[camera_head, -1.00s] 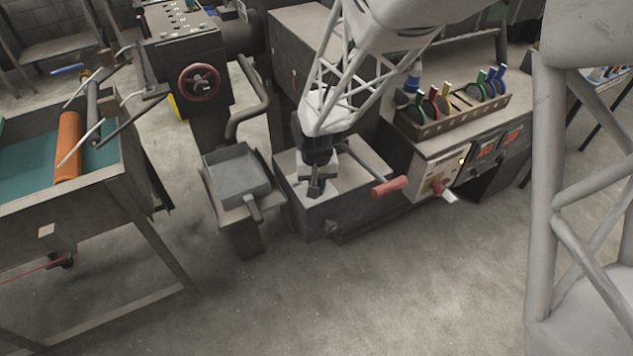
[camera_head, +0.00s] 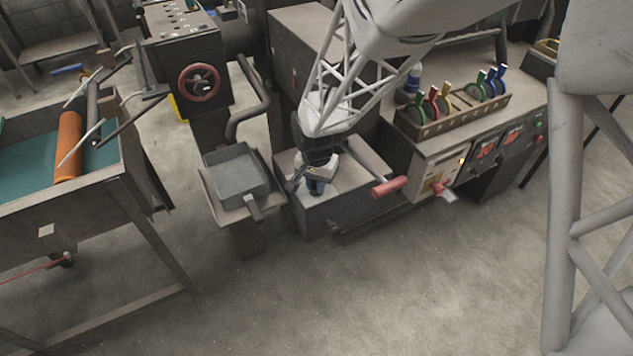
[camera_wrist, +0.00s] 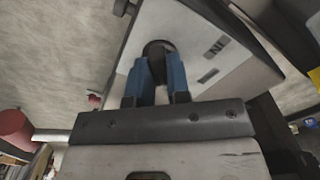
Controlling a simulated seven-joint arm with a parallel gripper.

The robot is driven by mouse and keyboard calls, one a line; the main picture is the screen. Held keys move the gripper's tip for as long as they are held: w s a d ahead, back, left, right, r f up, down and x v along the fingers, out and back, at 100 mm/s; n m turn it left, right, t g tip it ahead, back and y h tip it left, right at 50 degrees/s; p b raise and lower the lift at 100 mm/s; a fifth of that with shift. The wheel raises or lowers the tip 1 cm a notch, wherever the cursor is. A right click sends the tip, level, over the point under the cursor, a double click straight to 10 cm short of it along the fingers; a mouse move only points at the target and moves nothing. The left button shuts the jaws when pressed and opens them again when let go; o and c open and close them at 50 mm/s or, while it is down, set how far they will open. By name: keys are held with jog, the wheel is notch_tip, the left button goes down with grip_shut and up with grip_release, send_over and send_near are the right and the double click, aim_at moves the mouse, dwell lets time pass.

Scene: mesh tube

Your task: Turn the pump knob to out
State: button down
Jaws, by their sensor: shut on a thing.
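The pump knob (camera_wrist: 158,48) is a small dark round knob on a pale plate (camera_wrist: 205,25) in the wrist view. My gripper's blue fingers (camera_wrist: 159,76) are on either side of it, shut on it. The fingers hide part of the knob, so I cannot tell which way it points. Dark lettering that looks like "IN" upside down (camera_wrist: 217,46) is right of the knob, with a small dark mark (camera_wrist: 207,75) below it. In the head view my gripper (camera_head: 316,186) is down at the top of the grey pump box (camera_head: 350,205), and the knob is hidden.
A lever with a red grip (camera_head: 389,187) sticks out right of the box. A grey tray (camera_head: 237,178) stands close on the left. A bench with a rack (camera_head: 452,122) of coloured handles is at right. Open floor lies in front.

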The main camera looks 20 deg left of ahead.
jog(key=c, duration=1.1)
grip_release()
jog(key=shift+r, duration=0.15)
jog(key=shift+r, duration=3.75)
jog(key=shift+d, duration=0.1)
